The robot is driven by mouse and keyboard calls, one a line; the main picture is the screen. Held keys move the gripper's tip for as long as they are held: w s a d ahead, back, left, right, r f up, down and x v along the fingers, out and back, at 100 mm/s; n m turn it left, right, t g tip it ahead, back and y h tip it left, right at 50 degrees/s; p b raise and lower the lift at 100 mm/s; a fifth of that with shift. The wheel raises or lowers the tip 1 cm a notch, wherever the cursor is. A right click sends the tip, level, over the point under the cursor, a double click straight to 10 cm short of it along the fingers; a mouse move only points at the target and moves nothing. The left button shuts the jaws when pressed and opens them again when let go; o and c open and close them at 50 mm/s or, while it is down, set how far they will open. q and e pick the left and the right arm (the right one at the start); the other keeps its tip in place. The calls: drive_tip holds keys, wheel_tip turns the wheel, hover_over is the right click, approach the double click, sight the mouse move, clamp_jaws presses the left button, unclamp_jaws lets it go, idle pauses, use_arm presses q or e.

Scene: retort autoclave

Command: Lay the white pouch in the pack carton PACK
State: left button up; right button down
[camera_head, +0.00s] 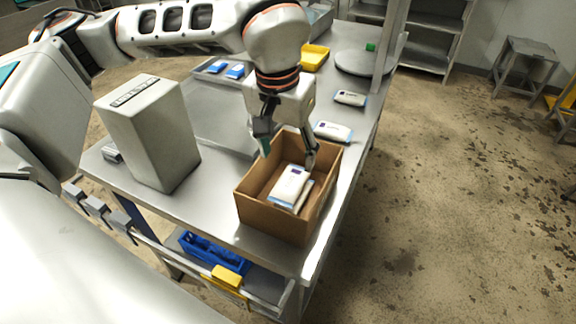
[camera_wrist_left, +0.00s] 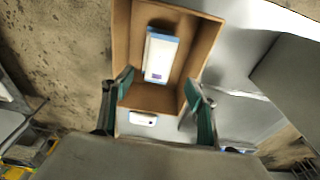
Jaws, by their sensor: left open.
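The brown open pack carton (camera_head: 256,212) stands near the table's front right corner; it also shows in the wrist view (camera_wrist_left: 121,40). A white pouch with blue edging (camera_head: 290,184) lies inside it, also seen in the wrist view (camera_wrist_left: 160,55). A second pale edge shows beside it, perhaps another pouch under it. My left gripper (camera_head: 287,152) is open and empty above the carton's back part, fingers spread and pointing down, apart from the pouch. Its two fingers also show in the wrist view (camera_wrist_left: 158,88). My right gripper is not in view.
Two more white pouches (camera_head: 333,131) (camera_head: 350,98) lie on the table behind the carton. A tall grey box (camera_head: 150,135) stands left. A tray with blue items (camera_head: 224,70), a yellow bin (camera_head: 314,58) and a round plate (camera_head: 363,64) are farther back.

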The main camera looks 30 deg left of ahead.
use_arm(q)
drive_tip(key=shift+s+r, duration=0.15)
drive_tip(key=shift+r, duration=0.6)
drive_tip(key=shift+s+r, duration=0.1)
drive_tip(key=shift+r, duration=0.65)
